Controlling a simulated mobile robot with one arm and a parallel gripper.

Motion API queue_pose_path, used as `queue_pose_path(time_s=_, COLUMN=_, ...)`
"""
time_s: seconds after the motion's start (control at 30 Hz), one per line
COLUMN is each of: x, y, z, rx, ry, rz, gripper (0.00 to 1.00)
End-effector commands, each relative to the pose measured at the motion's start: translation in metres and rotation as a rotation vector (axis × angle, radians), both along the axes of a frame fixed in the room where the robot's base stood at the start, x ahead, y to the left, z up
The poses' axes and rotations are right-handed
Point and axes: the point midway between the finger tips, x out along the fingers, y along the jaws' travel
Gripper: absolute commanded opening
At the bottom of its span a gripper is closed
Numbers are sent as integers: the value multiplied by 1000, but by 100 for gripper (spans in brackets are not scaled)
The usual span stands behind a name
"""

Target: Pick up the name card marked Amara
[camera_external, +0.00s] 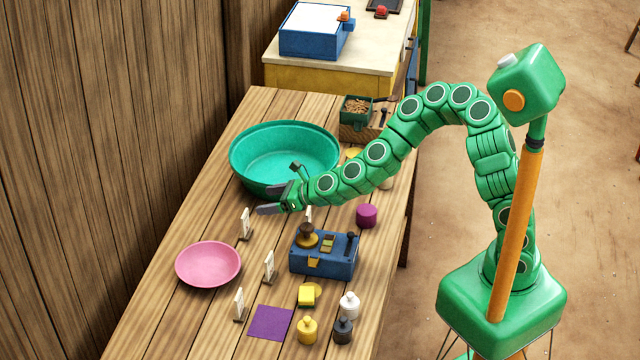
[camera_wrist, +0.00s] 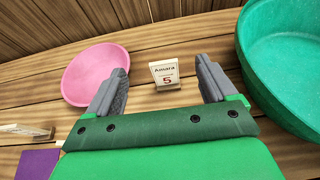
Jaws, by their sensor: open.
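The name card marked Amara (camera_wrist: 165,75) stands upright on the table in the wrist view, with a red 5 below the name. In the external view it appears as the small white card (camera_external: 244,223) between the pink bowl and the green basin, seen nearly edge-on and unreadable. My gripper (camera_external: 267,200) is open and empty, its fingers spread a little above the table near this card. In the wrist view the card shows between the two fingers, beyond their tips and apart from both.
A pink bowl (camera_external: 208,263) and a large green basin (camera_external: 284,150) flank the card. Other white cards (camera_external: 268,266) (camera_external: 238,305) stand nearer the front. A blue box (camera_external: 323,254), purple mat (camera_external: 271,322) and several small weights occupy the table's front right.

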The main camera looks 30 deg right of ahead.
Motion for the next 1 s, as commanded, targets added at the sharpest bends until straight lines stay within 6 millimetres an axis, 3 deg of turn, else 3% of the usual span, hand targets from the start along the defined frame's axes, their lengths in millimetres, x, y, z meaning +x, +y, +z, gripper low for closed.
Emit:
queue_pose_path(time_s=0.43, x=0, y=0, z=-41, rx=-1, ry=-1, rz=0, gripper=85)
queue_pose_path(time_s=1.0, x=23, y=22, z=-53, rx=-3, ry=-2, rz=2, gripper=85)
